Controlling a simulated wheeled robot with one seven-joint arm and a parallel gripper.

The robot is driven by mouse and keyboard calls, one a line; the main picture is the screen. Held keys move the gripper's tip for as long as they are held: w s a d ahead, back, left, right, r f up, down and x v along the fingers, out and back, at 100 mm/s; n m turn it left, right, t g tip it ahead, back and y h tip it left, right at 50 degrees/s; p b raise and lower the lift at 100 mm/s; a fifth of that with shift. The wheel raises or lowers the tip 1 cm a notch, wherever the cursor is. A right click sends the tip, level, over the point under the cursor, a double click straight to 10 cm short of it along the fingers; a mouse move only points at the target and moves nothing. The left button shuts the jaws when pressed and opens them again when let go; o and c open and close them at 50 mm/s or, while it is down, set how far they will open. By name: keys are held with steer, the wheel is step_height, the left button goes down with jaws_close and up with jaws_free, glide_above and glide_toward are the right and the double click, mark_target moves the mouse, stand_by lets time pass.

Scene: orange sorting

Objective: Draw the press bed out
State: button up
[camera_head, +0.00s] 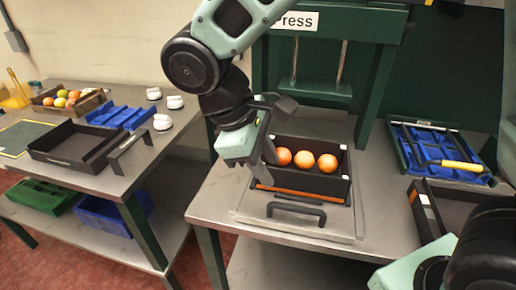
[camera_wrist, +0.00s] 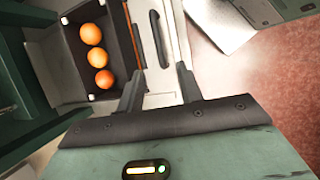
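The press bed (camera_head: 345,222) is a flat grey plate in front of the green press, with a dark bar handle (camera_head: 297,212) at its front edge. A black box (camera_head: 318,184) with three oranges (camera_head: 304,160) in a row stands on the bed. My gripper (camera_head: 274,132) is above the box's left side. In the wrist view my gripper (camera_wrist: 160,72) has its fingers apart with nothing between them. The handle (camera_wrist: 159,38) shows beyond the fingertips, apart from them, and the box (camera_wrist: 122,36) with the oranges (camera_wrist: 98,57) is at left.
The green press frame (camera_head: 374,95) stands behind the bed, its press plate (camera_head: 315,90) raised. At right are a blue tray (camera_head: 432,148) with a yellow-handled tool and a dark tray (camera_head: 452,205). A left table holds an empty black tray (camera_head: 72,146) and a fruit crate (camera_head: 84,106).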

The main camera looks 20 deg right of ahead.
steer(key=v, duration=0.3)
steer(key=shift+a+r, duration=0.1)
steer(key=shift+r, duration=0.15)
